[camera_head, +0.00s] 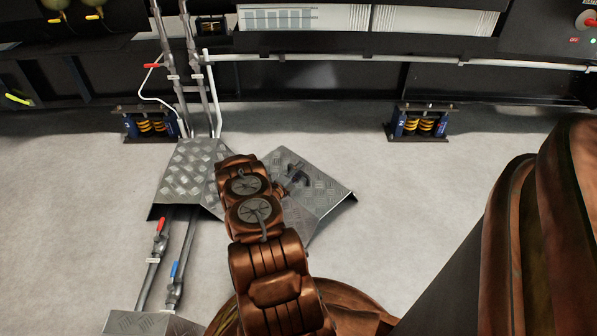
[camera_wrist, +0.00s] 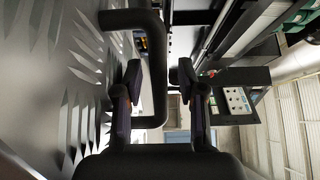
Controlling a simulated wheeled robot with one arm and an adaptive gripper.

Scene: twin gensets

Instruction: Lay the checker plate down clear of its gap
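A silver checker plate (camera_head: 322,188) with a dark handle lies on the floor to the right of the pipe run, turned at an angle. My arm hides its left side. The gap (camera_head: 166,250), with pipes and a red and a blue valve lever showing, is to its lower left, apart from the plate's visible part. In the wrist view the plate (camera_wrist: 75,85) stands along the left, and its black handle (camera_wrist: 158,75) passes between my fingers. My gripper (camera_wrist: 160,82) is open around the handle, with a space showing between the right finger and the bar.
Another checker plate (camera_head: 188,172) covers the pipes above the gap, and one (camera_head: 150,324) lies below it. Spring mounts (camera_head: 148,123) and (camera_head: 419,122) stand along the dark genset frame. Grey floor (camera_head: 410,210) is clear to the right.

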